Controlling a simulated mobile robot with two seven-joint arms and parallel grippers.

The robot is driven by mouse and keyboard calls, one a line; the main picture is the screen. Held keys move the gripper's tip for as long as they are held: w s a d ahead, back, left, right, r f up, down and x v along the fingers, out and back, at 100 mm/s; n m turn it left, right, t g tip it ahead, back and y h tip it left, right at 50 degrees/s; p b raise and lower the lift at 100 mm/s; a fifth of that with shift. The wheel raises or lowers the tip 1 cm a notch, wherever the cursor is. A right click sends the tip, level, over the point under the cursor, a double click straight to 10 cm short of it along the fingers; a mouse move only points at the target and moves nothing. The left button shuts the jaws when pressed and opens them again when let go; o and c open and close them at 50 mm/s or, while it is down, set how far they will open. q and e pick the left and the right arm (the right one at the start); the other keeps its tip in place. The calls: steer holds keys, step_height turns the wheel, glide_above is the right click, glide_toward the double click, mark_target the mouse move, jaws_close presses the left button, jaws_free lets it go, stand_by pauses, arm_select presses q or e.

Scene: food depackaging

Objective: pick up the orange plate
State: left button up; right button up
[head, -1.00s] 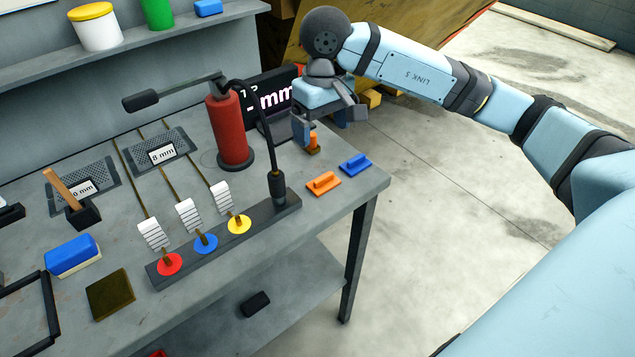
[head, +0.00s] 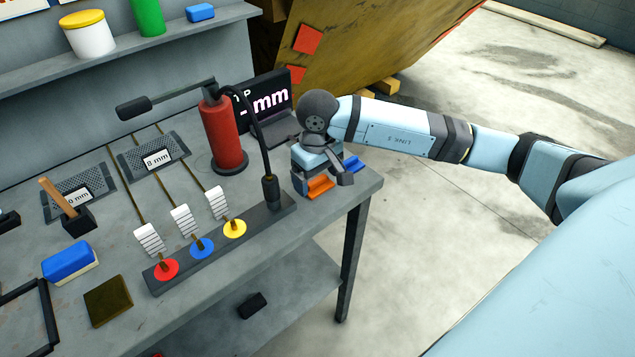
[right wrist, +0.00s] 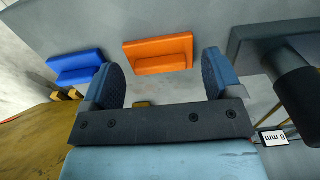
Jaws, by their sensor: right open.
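The orange plate (head: 320,186), a flat piece with a raised ridge, lies near the right end of the workbench. It also shows in the right wrist view (right wrist: 158,56), just beyond the gap between my fingertips. My right gripper (right wrist: 162,68) is open, with nothing held between its fingers. In the head view my right gripper (head: 313,184) is low over the bench at the plate and partly hides it. A similar blue piece (right wrist: 77,66) lies beside the plate, outside the fingers; it is partly hidden in the head view (head: 353,163). My left gripper is not in view.
A dark rail (head: 225,240) with red, blue and yellow discs stands left of the gripper. A red cylinder (head: 225,138) and a dark display (head: 264,98) stand behind it. The bench's right edge is close by.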

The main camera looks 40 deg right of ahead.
steer(key=shift+f, duration=0.3)
steer(key=c, duration=1.1)
steer(key=shift+r, duration=0.1)
